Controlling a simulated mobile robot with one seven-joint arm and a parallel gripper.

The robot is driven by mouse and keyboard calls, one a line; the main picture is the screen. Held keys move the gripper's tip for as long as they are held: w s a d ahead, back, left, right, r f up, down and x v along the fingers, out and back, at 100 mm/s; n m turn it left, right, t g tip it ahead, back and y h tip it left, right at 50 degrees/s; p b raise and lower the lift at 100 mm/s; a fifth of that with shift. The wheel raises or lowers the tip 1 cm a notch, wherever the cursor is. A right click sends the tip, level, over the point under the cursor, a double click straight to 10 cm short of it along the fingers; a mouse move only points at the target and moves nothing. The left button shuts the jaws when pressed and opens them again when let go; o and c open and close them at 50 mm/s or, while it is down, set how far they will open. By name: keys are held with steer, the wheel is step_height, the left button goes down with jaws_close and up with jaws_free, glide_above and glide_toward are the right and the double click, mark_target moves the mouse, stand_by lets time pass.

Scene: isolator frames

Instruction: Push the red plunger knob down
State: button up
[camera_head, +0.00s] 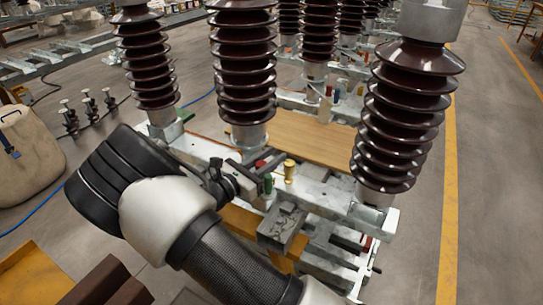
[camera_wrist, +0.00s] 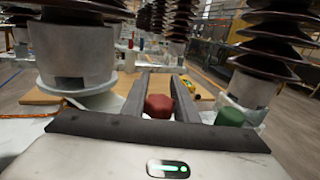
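The red plunger knob (camera_wrist: 158,105) shows between the two dark fingers of my gripper (camera_wrist: 160,78) in the wrist view. The fingers stand apart, and the knob about fills the gap between them. I cannot tell whether they touch it, and its lower part is hidden by the gripper body. In the head view my gripper (camera_head: 262,163) is at the metal frame between the insulators, and a small part of the red knob (camera_head: 261,163) shows there.
A green knob (camera_wrist: 230,117) is right of the gripper, and a yellow knob (camera_head: 289,168) is close by. Brown ribbed insulators (camera_head: 245,65) rise around the frame and limit room. A wooden board (camera_head: 310,138) lies behind. A grey box (camera_head: 283,226) is in front.

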steer(key=o, duration=0.4)
steer(key=shift+f, duration=0.35)
steer(key=shift+c, duration=0.2)
steer(key=shift+o, duration=0.4)
steer(key=shift+r, duration=0.1)
steer(key=shift+a, duration=0.1)
steer(key=p+v, duration=0.1)
steer(key=v, duration=1.6)
steer(key=shift+s, duration=0.25)
steer(key=shift+a, duration=0.1)
